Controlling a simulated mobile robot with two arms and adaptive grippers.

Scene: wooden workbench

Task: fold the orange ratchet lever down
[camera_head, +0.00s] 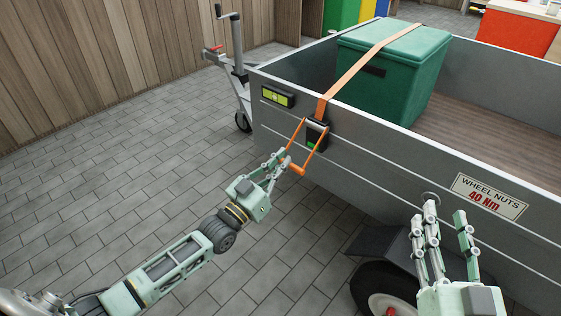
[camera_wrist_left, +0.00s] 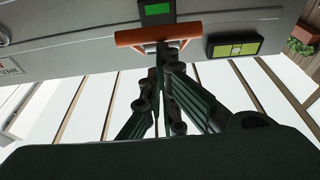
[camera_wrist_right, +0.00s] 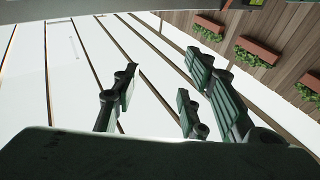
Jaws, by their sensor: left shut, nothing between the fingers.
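The orange ratchet lever (camera_head: 298,169) sticks out from the ratchet (camera_head: 316,133) on the outside of the grey trailer wall. An orange strap (camera_head: 350,72) runs from the ratchet over the green box (camera_head: 396,75). My left gripper (camera_head: 281,157) is shut and empty, with its fingertips close to the lever's crossbar. In the left wrist view the fingers (camera_wrist_left: 164,52) point at the orange crossbar (camera_wrist_left: 130,37); whether they touch it I cannot tell. A green patch (camera_wrist_left: 157,9) shows on the ratchet. My right gripper (camera_head: 447,217) is open and empty beside the trailer wall, away from the lever.
The trailer side wall (camera_head: 375,160) carries a green-yellow label (camera_head: 278,97) and a "WHEEL NUTS 40 Nm" sign (camera_head: 489,195). A wheel (camera_head: 381,290) and mudguard (camera_head: 383,247) are below, near my right gripper. The tiled floor at left is clear.

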